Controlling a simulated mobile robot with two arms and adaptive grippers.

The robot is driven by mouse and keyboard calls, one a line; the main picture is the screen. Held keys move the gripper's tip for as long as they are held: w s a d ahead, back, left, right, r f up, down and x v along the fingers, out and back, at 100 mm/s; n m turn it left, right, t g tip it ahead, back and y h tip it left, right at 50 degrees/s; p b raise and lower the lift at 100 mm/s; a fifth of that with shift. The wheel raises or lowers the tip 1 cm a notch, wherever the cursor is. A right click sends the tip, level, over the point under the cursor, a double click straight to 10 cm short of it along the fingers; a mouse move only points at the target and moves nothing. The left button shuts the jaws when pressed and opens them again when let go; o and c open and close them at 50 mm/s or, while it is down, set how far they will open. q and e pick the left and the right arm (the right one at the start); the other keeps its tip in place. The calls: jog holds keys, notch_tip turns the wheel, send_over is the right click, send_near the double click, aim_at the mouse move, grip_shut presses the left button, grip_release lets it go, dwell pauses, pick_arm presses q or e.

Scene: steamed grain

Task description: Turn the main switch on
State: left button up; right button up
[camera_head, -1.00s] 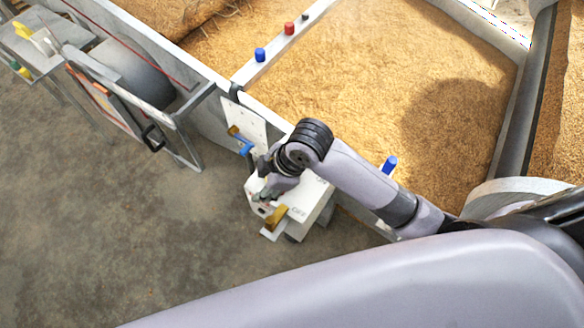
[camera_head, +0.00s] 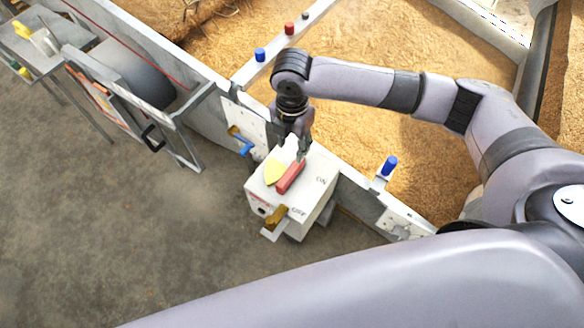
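The main switch box (camera_head: 324,201) is a white box at the lower centre with ON and OFF marked on its top. A red handle (camera_head: 290,178) lies on the top, slanting from near left to far right, with a yellow patch (camera_head: 273,174) beside it. My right gripper (camera_head: 297,150) points down at the far end of the red handle, over the box's far edge. A finger is at or just behind the handle's end; I cannot tell whether it touches. The finger gap is not clear. My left gripper is not in view.
A brass-coloured latch (camera_head: 276,217) sticks out at the box's front. A panel with a blue lever (camera_head: 241,143) stands behind left. A blue knob (camera_head: 389,166) is on the rim to the right. Grain fills the bins behind; the floor (camera_head: 130,240) at left is clear.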

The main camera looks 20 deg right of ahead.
aim_at(292, 170)
notch_tip(292, 170, down, 13)
jog(key=shift+r, duration=0.2)
jog(key=shift+c, duration=0.5)
grip_shut()
dwell(0.5)
